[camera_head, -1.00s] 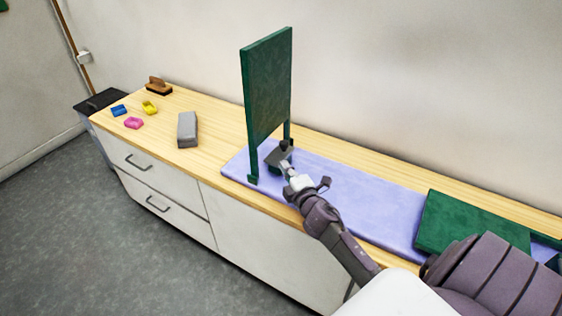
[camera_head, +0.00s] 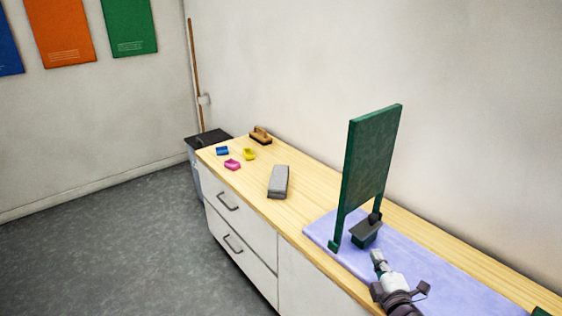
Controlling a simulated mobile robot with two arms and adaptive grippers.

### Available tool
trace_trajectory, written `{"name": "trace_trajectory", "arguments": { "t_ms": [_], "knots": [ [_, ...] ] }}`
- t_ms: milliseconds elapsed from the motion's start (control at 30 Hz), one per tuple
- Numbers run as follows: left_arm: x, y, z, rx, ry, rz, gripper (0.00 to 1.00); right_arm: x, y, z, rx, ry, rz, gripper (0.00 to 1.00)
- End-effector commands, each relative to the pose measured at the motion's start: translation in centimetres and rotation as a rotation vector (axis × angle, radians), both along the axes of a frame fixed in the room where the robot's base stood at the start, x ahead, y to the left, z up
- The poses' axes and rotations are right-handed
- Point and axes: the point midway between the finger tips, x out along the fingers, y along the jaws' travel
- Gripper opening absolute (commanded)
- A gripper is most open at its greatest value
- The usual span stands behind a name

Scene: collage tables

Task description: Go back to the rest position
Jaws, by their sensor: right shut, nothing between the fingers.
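My right gripper (camera_head: 379,262) is over the purple mat (camera_head: 445,277) near the front edge of the counter, shut and empty. A dark grey block-like thing with a knob (camera_head: 366,229) stands just beyond it, at the foot of the green panel; a small gap shows between it and my gripper. The green panel (camera_head: 370,160) stands upright on two legs on the mat. My left gripper is not in the picture.
The wooden counter (camera_head: 310,195) holds a grey block (camera_head: 278,182), a brown brush-like thing (camera_head: 261,136), and blue (camera_head: 222,151), yellow (camera_head: 249,154) and pink (camera_head: 232,165) pieces. A dark bin (camera_head: 207,138) stands at the far end. The floor (camera_head: 110,240) at left is clear.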

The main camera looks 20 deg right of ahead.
Motion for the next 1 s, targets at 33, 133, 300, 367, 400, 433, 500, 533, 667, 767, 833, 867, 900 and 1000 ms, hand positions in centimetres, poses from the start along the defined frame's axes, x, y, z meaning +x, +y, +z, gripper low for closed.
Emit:
{"name": "trace_trajectory", "arguments": {
  "t_ms": [33, 133, 300, 367, 400, 433, 500, 533, 667, 767, 833, 867, 900, 1000],
  "knots": [
    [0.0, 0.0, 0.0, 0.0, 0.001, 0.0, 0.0, 0.0, 0.0, 0.0, 0.005, 0.001, -0.002, 0.0],
    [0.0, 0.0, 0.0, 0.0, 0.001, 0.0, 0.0, -0.7, 0.3, -0.3, 0.07, 0.016, -0.036, 0.0],
    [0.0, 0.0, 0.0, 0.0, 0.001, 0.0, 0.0, -4.6, 2.4, -2.7, 0.402, 0.126, -0.199, 0.0],
    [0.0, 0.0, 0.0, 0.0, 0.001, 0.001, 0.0, -6.9, 4.0, -4.1, 0.56, 0.198, -0.275, 0.0],
    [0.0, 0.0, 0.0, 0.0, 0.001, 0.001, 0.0, -8.5, 5.2, -4.9, 0.657, 0.252, -0.322, 0.0],
    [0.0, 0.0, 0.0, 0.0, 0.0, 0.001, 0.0, -9.6, 6.1, -5.5, 0.719, 0.29, -0.354, 0.0],
    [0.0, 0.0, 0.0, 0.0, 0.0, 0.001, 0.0, -12.0, 8.0, -6.5, 0.838, 0.374, -0.414, 0.0],
    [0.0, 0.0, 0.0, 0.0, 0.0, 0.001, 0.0, -12.9, 8.8, -6.8, 0.879, 0.407, -0.438, 0.0],
    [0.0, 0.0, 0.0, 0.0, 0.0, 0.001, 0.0, -16.6, 11.9, -7.7, 1.018, 0.541, -0.517, 0.0],
    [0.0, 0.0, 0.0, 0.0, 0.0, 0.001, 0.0, -19.1, 13.9, -8.0, 1.094, 0.631, -0.565, 0.0],
    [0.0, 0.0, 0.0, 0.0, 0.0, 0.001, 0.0, -20.7, 15.2, -8.0, 1.138, 0.69, -0.592, 0.0],
    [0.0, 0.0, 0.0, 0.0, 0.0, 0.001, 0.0, -21.4, 15.7, -8.0, 1.154, 0.715, -0.606, 0.0],
    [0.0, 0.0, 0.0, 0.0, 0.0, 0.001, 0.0, -22.2, 16.4, -7.9, 1.174, 0.748, -0.62, 0.0],
    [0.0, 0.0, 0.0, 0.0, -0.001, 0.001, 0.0, -24.4, 17.9, -7.6, 1.218, 0.827, -0.655, 0.0]
  ]
}}
